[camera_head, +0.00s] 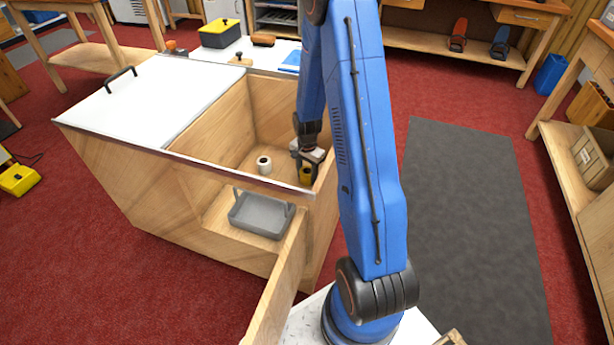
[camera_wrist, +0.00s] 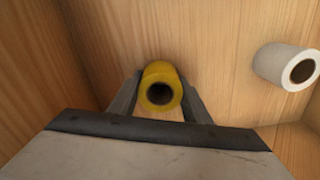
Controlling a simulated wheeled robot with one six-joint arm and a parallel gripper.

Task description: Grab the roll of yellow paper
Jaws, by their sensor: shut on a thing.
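The roll of yellow paper (camera_wrist: 161,74) stands between the two fingers of my gripper (camera_wrist: 160,95) in the wrist view, its dark hollow end facing the camera. My gripper is shut on it. In the head view the yellow roll (camera_head: 306,174) shows below my gripper (camera_head: 308,166), inside the open wooden compartment (camera_head: 212,138) near its right wall. Part of the roll is hidden by the fingers. I cannot tell whether the roll touches the compartment floor.
The compartment walls are close around my gripper. A grey tray (camera_head: 262,214) sits in a lower front opening. A white lid (camera_head: 140,95) covers the left part.

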